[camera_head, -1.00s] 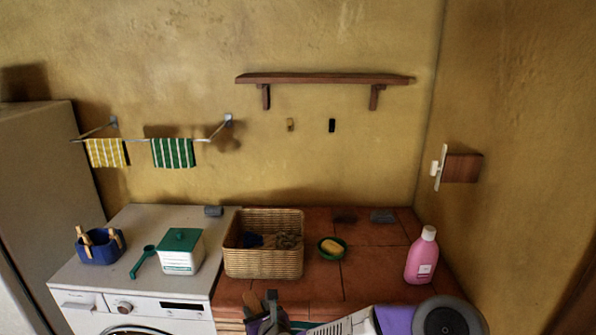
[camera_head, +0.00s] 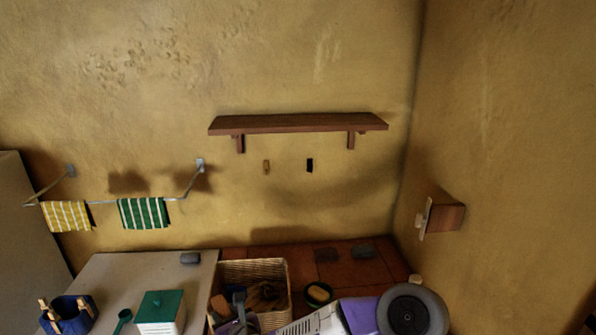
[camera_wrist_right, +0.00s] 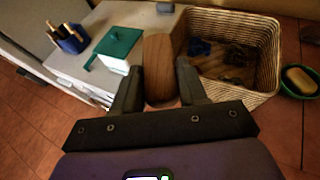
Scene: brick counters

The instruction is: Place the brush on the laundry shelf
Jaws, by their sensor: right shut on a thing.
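A brown wooden shelf (camera_head: 298,123) is fixed to the back wall on two brackets, and its top looks empty. My right gripper (camera_head: 232,305) is at the bottom of the head view, in front of the wicker basket and well below the shelf. It is shut on the brush (camera_wrist_right: 158,68), whose brown wooden body stands between the fingers in the right wrist view. Part of the brush (camera_head: 219,304) shows beside the fingers in the head view. Its bristles cannot be made out. My left gripper is not in view.
The wicker basket (camera_head: 281,268) holds dark items. A green dish with yellow soap (camera_head: 318,294) sits to its right. A white box with green lid (camera_head: 160,305) and a blue peg holder (camera_head: 70,314) stand left. Two hooks hang below the shelf; a towel rail (camera_head: 130,200) juts out left.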

